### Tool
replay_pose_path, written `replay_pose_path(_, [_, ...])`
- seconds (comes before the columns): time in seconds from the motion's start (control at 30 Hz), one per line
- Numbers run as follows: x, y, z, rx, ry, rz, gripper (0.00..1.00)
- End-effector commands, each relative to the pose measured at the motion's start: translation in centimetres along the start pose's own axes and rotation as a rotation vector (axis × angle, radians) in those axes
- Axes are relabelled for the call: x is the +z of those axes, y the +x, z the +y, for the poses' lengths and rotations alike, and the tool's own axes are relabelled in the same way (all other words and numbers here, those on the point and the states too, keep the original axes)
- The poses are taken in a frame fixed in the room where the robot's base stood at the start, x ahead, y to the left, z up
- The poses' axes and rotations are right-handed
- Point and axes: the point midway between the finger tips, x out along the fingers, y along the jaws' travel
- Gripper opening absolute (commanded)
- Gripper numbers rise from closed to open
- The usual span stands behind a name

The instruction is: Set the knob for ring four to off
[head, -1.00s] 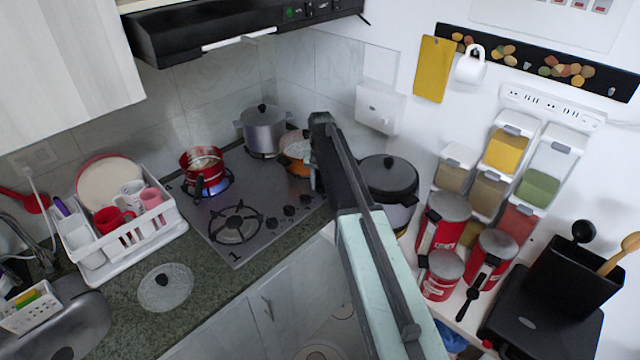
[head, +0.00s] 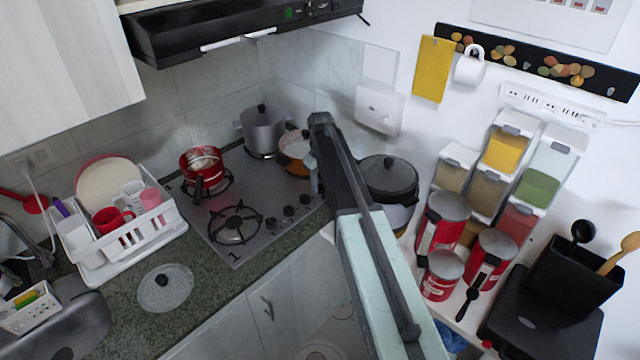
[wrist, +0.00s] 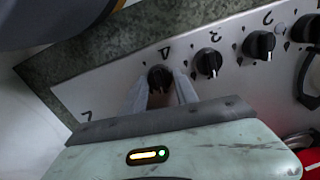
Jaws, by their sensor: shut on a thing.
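The ring four knob (wrist: 160,78) is a small black dial at the left end of the knob row in the wrist view, beside a printed 4. My gripper (wrist: 161,88) is shut on it, one pale finger on each side. In the head view my arm hides this knob and most of the gripper. The cooktop (head: 222,196) is a grey plate. A red pot (head: 202,161) stands on its back left burner, and no flame shows under it.
Other black knobs continue the row, the closest marked 3 (wrist: 208,62). A large dark-lidded pot (head: 388,178) is just right of my arm.

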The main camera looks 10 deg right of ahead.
Motion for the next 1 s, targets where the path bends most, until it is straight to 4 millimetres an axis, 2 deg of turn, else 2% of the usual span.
replay_pose_path(0.3, [-0.06,0.0,-0.11,0.0,-0.115,0.0,0.0])
replay_pose_path(0.83, [-0.06,0.0,-0.12,0.0,-0.138,0.0,0.0])
replay_pose_path(0.87, [-0.06,0.0,-0.12,0.0,-0.138,0.0,0.41])
replay_pose_path(0.9, [-0.06,0.0,-0.11,0.0,-0.137,0.0,0.52])
replay_pose_path(0.93, [-0.06,0.0,-0.11,0.0,-0.137,0.0,0.57])
replay_pose_path(1.0, [-0.06,0.0,-0.11,0.0,-0.137,0.0,0.57])
